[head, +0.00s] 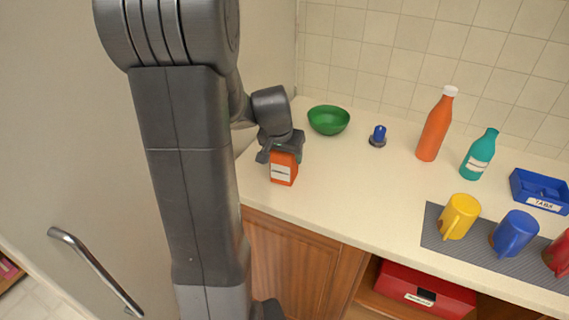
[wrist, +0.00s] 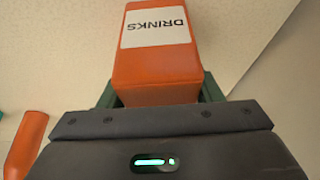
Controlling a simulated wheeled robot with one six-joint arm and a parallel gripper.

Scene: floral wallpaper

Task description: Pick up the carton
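The orange carton (head: 284,168) has a white label and sits under my gripper (head: 282,150) near the left front part of the counter in the head view. In the wrist view the carton (wrist: 157,65) fills the top middle, its label reading DRINKS upside down. My gripper's dark green fingers (wrist: 158,92) show on both sides of the carton, close against it with no clear gap. The fingertips are partly hidden by the carton and the gripper body. I cannot tell whether the carton's base touches the counter.
A green bowl (head: 328,120) stands just behind and right of the gripper. A blue-topped item (head: 378,137), an orange bottle (head: 435,128) and a teal bottle (head: 480,155) stand farther right. Mugs stand on a grey mat (head: 432,238), near a blue tray (head: 517,196). The counter's middle is clear.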

